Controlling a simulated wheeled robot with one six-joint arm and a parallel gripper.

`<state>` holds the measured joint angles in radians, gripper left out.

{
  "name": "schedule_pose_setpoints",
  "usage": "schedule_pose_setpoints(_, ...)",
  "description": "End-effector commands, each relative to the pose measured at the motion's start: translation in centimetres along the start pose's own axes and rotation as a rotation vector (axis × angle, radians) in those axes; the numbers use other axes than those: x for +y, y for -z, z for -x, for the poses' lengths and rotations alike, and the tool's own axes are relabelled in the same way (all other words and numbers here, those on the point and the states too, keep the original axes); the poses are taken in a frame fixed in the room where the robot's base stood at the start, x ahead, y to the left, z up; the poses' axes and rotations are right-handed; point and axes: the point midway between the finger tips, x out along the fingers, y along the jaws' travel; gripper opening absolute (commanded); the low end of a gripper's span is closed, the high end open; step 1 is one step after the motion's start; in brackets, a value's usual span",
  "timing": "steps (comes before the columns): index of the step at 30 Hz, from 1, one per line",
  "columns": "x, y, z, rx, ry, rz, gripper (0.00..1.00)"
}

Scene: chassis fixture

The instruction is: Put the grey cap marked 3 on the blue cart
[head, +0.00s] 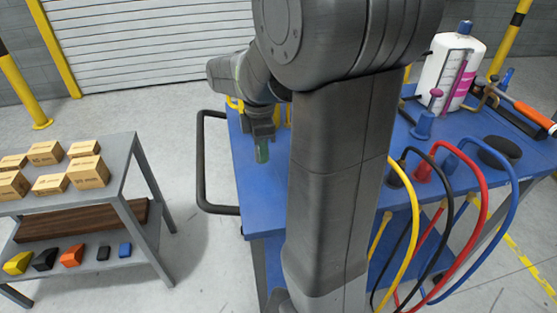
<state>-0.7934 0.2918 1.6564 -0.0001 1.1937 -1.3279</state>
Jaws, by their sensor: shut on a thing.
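The blue cart (258,200) stands in the middle and right of the head view, with a bare patch of its top at the left end. My gripper (262,143) is over that left end, pointing down and shut on a small grey-green thing (262,154). The thing hangs below the fingers, close to the blue top; I cannot tell whether it touches. No number is readable on it, so I cannot tell whether it is the grey cap marked 3. My arm hides the middle of the cart top.
A grey shelf (112,196) with several cardboard boxes stands at left, coloured blocks on its lower level. The cart's right side holds a white bottle (447,75), a dark round piece (499,152), tools and looping cables (482,205). A black handle (201,165) edges the cart's left end.

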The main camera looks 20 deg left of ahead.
Motion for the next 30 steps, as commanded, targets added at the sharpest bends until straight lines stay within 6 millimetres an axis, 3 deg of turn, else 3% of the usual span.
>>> schedule_pose_setpoints(3, -0.1, 0.0, -2.3, -0.001, 0.005, 0.000, 0.00)
schedule_pose_setpoints(15, 0.0, 0.0, -7.0, -0.001, 0.003, 0.000, 0.00)
schedule_pose_setpoints(28, 0.0, 0.0, -7.7, 0.000, 0.000, 0.000, 0.00)
schedule_pose_setpoints(29, 0.0, 0.0, -7.6, 0.000, -0.001, 0.000, 0.32)
schedule_pose_setpoints(30, 0.0, 0.0, -7.6, 0.000, -0.001, 0.000, 0.40)
